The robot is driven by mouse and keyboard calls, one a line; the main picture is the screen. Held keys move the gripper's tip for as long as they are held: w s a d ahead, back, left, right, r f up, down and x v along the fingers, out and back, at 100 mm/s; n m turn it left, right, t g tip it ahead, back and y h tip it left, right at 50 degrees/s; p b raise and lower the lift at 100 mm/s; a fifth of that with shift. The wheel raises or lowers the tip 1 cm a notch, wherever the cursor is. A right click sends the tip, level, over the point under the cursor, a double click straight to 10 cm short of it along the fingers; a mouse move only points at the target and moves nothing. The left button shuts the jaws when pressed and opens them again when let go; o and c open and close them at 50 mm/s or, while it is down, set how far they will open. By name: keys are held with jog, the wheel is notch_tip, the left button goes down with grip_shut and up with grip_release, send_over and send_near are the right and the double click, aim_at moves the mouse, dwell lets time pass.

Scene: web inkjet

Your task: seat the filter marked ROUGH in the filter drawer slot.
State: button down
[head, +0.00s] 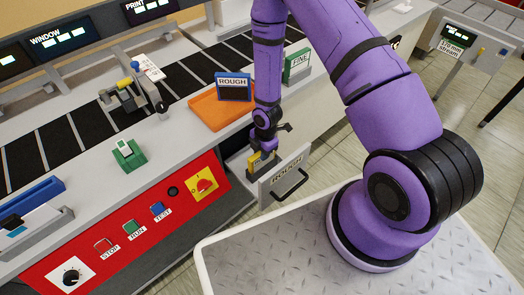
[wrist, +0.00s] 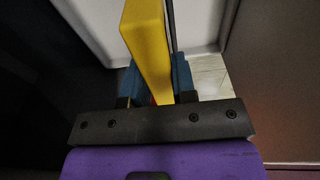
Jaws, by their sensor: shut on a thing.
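My gripper (head: 260,150) is shut on a yellow filter (head: 255,163), a flat upright slab. In the wrist view it stands between the two blue finger pads (wrist: 155,85). No marking on it can be read. The filter drawer (head: 275,191) is pulled out below the counter, its front labelled ROUGH. The filter's lower part is at the drawer's opening; I cannot tell whether it is in the slot, which is hidden. A blue block marked ROUGH (head: 233,87) stands by the orange tray (head: 205,112), apart from my gripper.
A green block marked FINE (head: 297,64) stands farther right on the counter. A red control panel (head: 130,225) with buttons lies left of the drawer. A green fixture (head: 128,153) stands on the counter. My arm passes above the drawer.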

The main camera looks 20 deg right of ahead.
jog(key=c, duration=0.9)
grip_release()
jog(key=r, duration=0.4)
jog(key=d+r, duration=0.1)
jog(key=r, duration=0.8)
jog(key=shift+w+d+r, duration=0.1)
jog(key=shift+w+d, duration=0.1)
jog(key=shift+w, duration=0.05)
